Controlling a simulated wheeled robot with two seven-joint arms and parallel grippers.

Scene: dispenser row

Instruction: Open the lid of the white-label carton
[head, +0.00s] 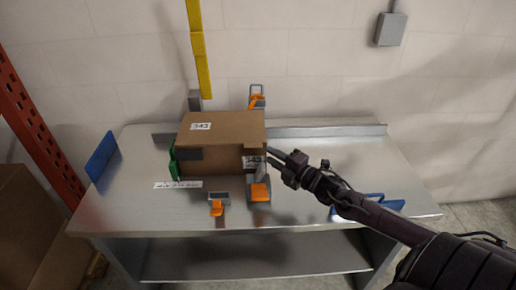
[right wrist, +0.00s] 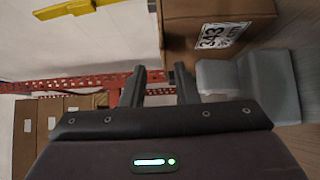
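A brown cardboard carton (head: 222,122) with white labels reading 343 stands on the metal table. Its top panel looks flat and closed over the box. My left gripper is not in view.
A green piece (head: 173,160) stands at the carton's left end. Orange-and-grey clamps (head: 259,192) stand before and behind it. A blue panel (head: 101,157) is at the table's left edge, a blue piece (head: 375,203) at right. The table (head: 330,160) has free room on the right.

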